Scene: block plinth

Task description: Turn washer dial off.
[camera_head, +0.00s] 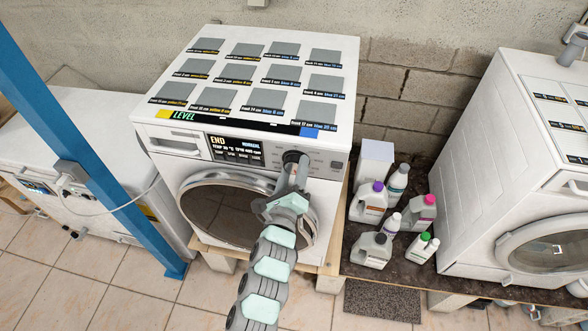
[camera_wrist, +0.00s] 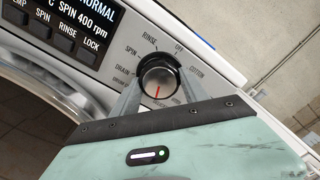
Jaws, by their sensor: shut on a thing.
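The washer (camera_head: 250,120) is a white front-loader in the middle of the head view, with a dark round door. Its dial (camera_wrist: 158,77) is a round silver knob with a black rim, on the right part of the front panel. Labels ring it, among them DRAIN, SPIN, RINSE, what looks like OFF at the upper right, and COTTON. The dial's red pointer line points down, away from that OFF label. My gripper (camera_wrist: 157,88) is shut on the dial, one finger on each side. In the head view my gripper (camera_head: 292,170) covers part of the panel.
The washer's display (camera_head: 235,149) reads END. Several bottles (camera_head: 371,203) stand on a dark platform to the right. Another white washer (camera_head: 520,160) is at the far right. A blue post (camera_head: 85,160) and a white chest appliance (camera_head: 75,150) are at the left.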

